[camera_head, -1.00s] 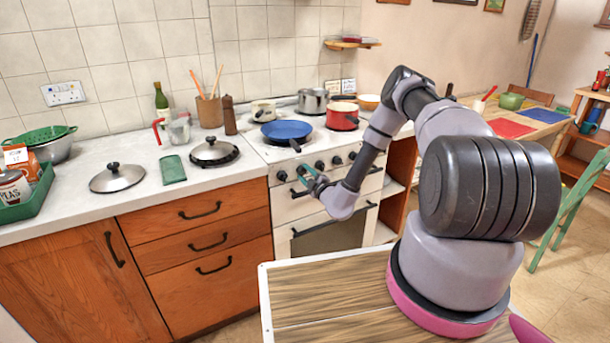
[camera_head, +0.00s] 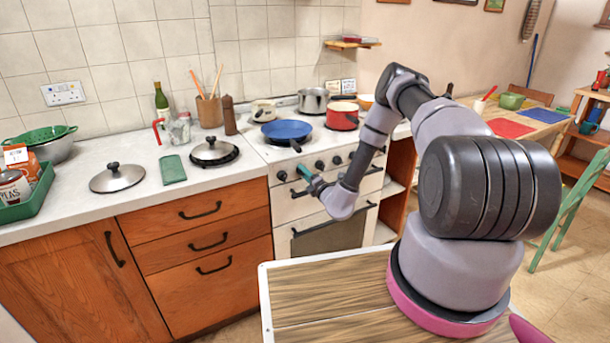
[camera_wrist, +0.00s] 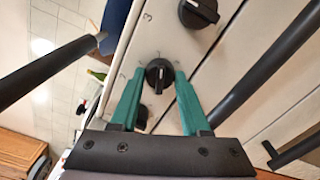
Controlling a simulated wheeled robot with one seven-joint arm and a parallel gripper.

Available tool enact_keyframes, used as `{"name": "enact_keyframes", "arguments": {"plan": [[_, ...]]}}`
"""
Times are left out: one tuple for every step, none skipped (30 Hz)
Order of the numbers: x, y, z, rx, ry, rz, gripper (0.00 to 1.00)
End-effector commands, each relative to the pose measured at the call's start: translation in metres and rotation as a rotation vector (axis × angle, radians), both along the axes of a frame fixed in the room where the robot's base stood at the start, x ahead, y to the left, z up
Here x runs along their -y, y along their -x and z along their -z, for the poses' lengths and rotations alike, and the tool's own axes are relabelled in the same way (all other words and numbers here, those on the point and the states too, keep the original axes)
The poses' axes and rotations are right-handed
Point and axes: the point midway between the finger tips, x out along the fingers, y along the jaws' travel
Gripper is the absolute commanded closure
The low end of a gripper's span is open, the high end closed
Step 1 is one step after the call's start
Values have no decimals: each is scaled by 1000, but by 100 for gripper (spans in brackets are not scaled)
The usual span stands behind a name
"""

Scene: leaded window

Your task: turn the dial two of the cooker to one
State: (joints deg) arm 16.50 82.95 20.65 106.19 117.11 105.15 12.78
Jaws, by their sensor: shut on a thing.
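The white cooker (camera_head: 284,210) stands in the middle of the head view, with a row of black dials on its front panel. My gripper (camera_head: 306,174) reaches that panel near the second dial from the left. In the wrist view, my gripper (camera_wrist: 158,82) has its two green fingers on either side of a black dial (camera_wrist: 158,74), shut on it. A mark that looks like a 2 is printed beside this dial. Another dial (camera_wrist: 198,12), with a 3 beside it, is free at the top. A further dial (camera_wrist: 141,118) is partly hidden behind the left finger.
A blue pan (camera_head: 287,131) sits on the hob with its handle overhanging the front, above the dials. A red pot (camera_head: 342,117) is behind it to the right. A dark oven handle (camera_head: 335,218) runs below. The worktop (camera_head: 130,205) is left of the cooker.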

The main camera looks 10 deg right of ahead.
Motion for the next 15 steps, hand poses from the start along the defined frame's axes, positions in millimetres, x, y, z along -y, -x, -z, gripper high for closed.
{"name": "enact_keyframes", "arguments": {"plan": [[2, 1, 2, 4, 26, 3, 100], [2, 1, 2, 8, 38, 3, 100], [2, 1, 2, 14, 56, 3, 100], [2, 1, 2, 17, 67, 3, 100], [2, 1, 2, 21, 78, 3, 100], [2, 1, 2, 25, 90, 3, 100], [2, 1, 2, 27, 97, 3, 100], [2, 1, 2, 30, 105, 3, 100], [2, 1, 2, 32, 114, 3, 100], [2, 1, 2, 33, 119, 3, 100], [2, 1, 2, 35, 122, 3, 100], [2, 1, 2, 36, 126, 3, 100], [2, 1, 2, 37, 129, 3, 100], [2, 1, 2, 37, 131, 3, 100], [2, 1, 2, 38, 133, 3, 100]]}}
